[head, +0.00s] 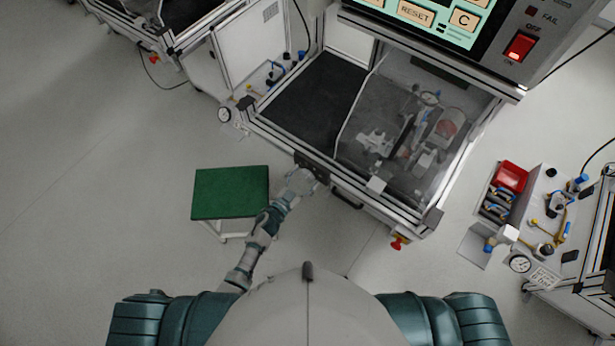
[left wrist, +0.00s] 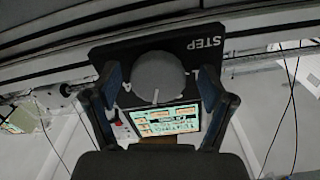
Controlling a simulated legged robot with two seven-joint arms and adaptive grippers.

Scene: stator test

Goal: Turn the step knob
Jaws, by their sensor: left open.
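The step knob (left wrist: 156,76) is a dark grey round knob with a small white mark at its lower edge in the left wrist view. It sits on a black plate (left wrist: 203,57) lettered STEP. My left gripper (left wrist: 159,82) is open, with one finger on each side of the knob. I cannot tell whether the fingers touch it. In the head view my left gripper (head: 303,181) is at the front edge of the test station (head: 349,198), by the small black plate, and the knob cannot be made out there. My right gripper is not in view.
A green-topped stool (head: 231,192) stands left of my left forearm. A red knob (head: 398,243) sticks out low at the station's front corner. A control panel with a lit screen (head: 420,14) and red switch (head: 520,46) overhangs the station. A side bench (head: 545,210) stands at right.

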